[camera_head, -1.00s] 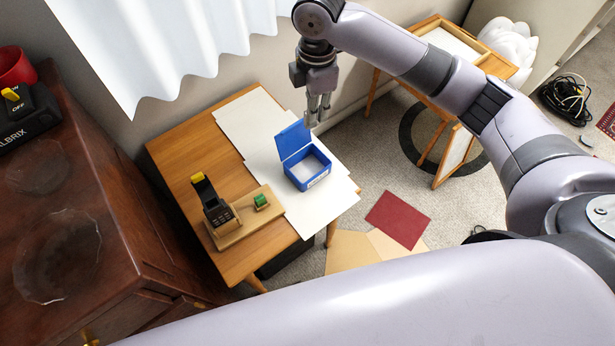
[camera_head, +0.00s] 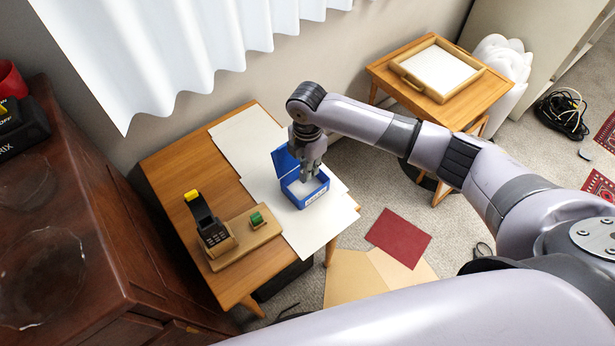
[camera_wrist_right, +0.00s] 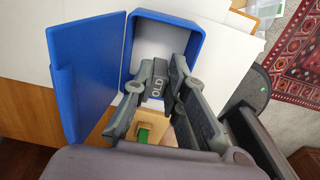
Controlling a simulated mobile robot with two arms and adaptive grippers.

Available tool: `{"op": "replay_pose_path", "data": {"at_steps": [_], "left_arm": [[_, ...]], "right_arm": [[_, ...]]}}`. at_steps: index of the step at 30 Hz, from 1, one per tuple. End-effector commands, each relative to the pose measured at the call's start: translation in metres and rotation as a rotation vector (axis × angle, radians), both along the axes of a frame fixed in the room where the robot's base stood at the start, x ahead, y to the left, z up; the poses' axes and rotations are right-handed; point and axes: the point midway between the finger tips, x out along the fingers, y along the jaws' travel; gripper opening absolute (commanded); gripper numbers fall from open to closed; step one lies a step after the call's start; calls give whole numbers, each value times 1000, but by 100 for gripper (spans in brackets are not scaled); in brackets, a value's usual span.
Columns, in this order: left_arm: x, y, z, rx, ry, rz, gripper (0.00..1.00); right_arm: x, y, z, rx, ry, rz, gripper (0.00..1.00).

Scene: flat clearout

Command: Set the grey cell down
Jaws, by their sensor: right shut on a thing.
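My right gripper (camera_head: 308,176) points down at the open blue box (camera_head: 313,197), with its fingers over the box's opening. In the right wrist view the gripper (camera_wrist_right: 167,80) is shut on a small grey cell (camera_wrist_right: 157,88) marked "OLD". The cell is hidden or too small to tell in the head view. The box (camera_wrist_right: 197,35) has a pale inside, and its blue lid (camera_wrist_right: 85,80) stands open. I cannot tell whether the cell touches the box floor. My left gripper is out of view.
The box stands on white sheets (camera_head: 247,135) on a wooden table (camera_head: 165,165). A wooden stand with a black, yellow-topped device (camera_head: 212,232) and a green block (camera_head: 257,219) is nearby. A tray (camera_head: 440,70) sits on a side table. A dark cabinet (camera_head: 75,200) is at left.

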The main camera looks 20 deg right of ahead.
Motion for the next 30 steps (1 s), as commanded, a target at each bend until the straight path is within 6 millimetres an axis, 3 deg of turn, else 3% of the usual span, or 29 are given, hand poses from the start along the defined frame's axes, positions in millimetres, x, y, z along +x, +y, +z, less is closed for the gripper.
{"op": "replay_pose_path", "data": {"at_steps": [7, 13, 25, 26, 30], "left_arm": [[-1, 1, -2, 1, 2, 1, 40], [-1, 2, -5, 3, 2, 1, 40], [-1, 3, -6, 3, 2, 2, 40], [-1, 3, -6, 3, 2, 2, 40], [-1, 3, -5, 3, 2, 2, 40]], "right_arm": [[0, 0, -19, 0, 1, -1, 0], [0, 0, -48, 0, 1, -1, 0], [0, 0, -55, 0, -1, -1, 0], [0, 0, -54, 0, -1, -1, 14], [0, 0, -54, 0, -1, -1, 24]]}}
